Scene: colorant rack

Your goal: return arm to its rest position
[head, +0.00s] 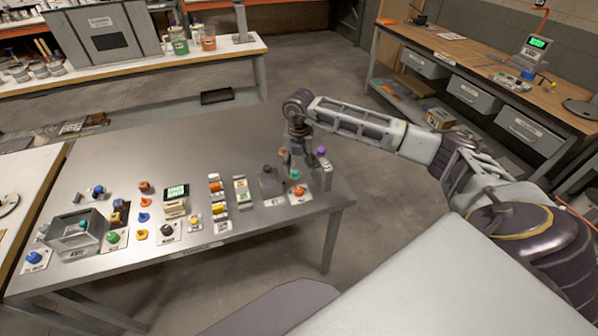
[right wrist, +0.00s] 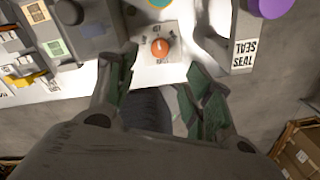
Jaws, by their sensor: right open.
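My right arm (head: 360,115) reaches in from the right over the metal table, its wrist high and its gripper pointing down. My right gripper (right wrist: 160,75) is open, with its green-padded fingers apart and nothing seen between them. In the head view the gripper (head: 297,165) hangs over the right end of the table, partly mixed with the things behind it. An orange knob on a white plate (right wrist: 160,46) lies just beyond the fingertips; it also shows in the head view (head: 298,191). My left gripper is in neither view.
A block marked SEAL (right wrist: 243,55) and a purple knob (head: 321,151) are near my right gripper.

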